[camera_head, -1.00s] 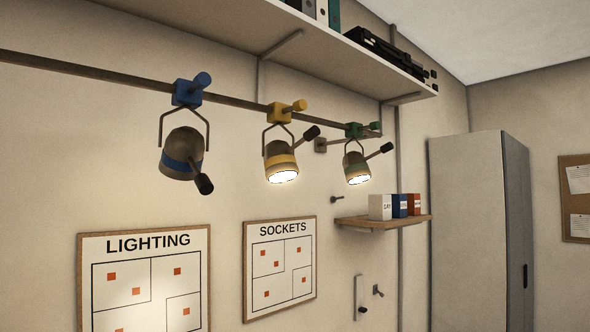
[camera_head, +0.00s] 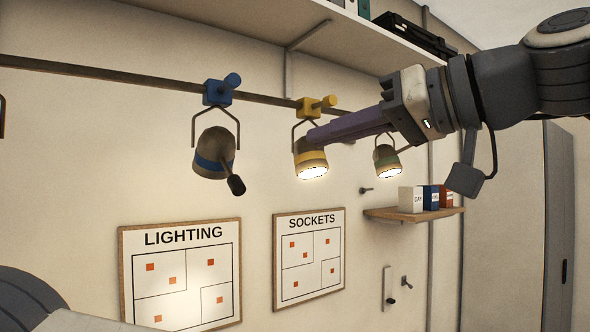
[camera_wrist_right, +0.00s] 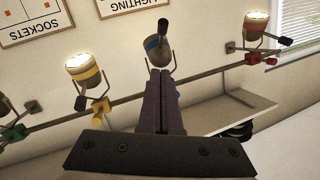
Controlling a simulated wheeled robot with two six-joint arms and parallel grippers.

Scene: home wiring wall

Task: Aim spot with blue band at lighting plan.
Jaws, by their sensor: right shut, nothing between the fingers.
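The spot with the blue band (camera_head: 214,153) hangs from a blue clamp (camera_head: 217,92) on the rail, its black handle (camera_head: 236,185) pointing down and right. The lighting plan (camera_head: 181,275) is on the wall below it; a bright patch of light lies on its lower part. My right gripper (camera_head: 312,138) comes in from the right, shut and empty, its purple fingers crossing in front of the yellow-banded spot's fork. In the right wrist view, which is inverted, the fingers (camera_wrist_right: 161,78) point toward the blue-banded spot (camera_wrist_right: 155,49); contact cannot be told. My left gripper is out of view.
The lit yellow-banded spot (camera_head: 310,160) and green-banded spot (camera_head: 387,160) hang to the right. A red-clamped spot (camera_wrist_right: 256,25) shows in the wrist view. A shelf (camera_head: 270,30) runs above the rail. The sockets plan (camera_head: 309,258) and a small shelf (camera_head: 412,214) are lower right.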

